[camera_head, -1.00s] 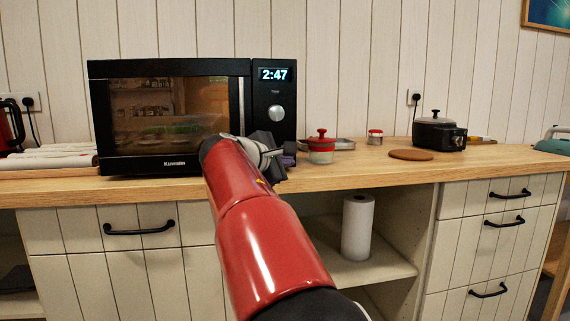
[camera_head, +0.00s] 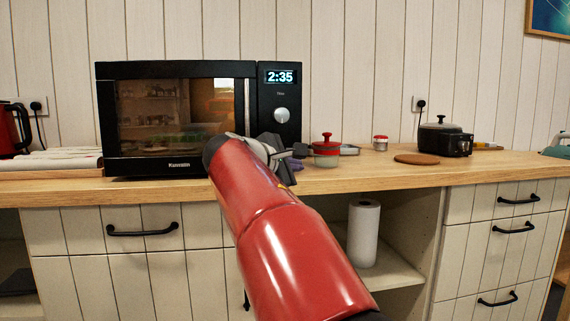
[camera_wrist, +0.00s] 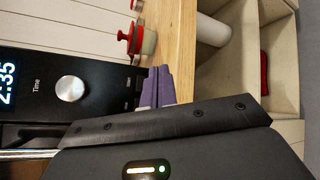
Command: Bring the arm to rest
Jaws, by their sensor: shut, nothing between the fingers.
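My red arm reaches up from the bottom of the head view to the counter. My gripper (camera_head: 296,152) is at its far end, in front of the lower right corner of the black microwave (camera_head: 178,167). In the wrist view the purple parts that look like the fingers of my gripper (camera_wrist: 156,86) are together, with nothing seen between them. They stick out past a dark bar that hides their base. The microwave's knob (camera_wrist: 70,88) and lit clock show close by at the left of that view.
A red-lidded pot (camera_head: 326,150) stands just right of my gripper. A small jar (camera_head: 380,143), a brown round mat (camera_head: 416,159) and a black cooker (camera_head: 443,139) are farther right. A paper roll (camera_head: 363,233) stands on the open shelf below. The wooden counter (camera_head: 400,173) has bare room near its front edge.

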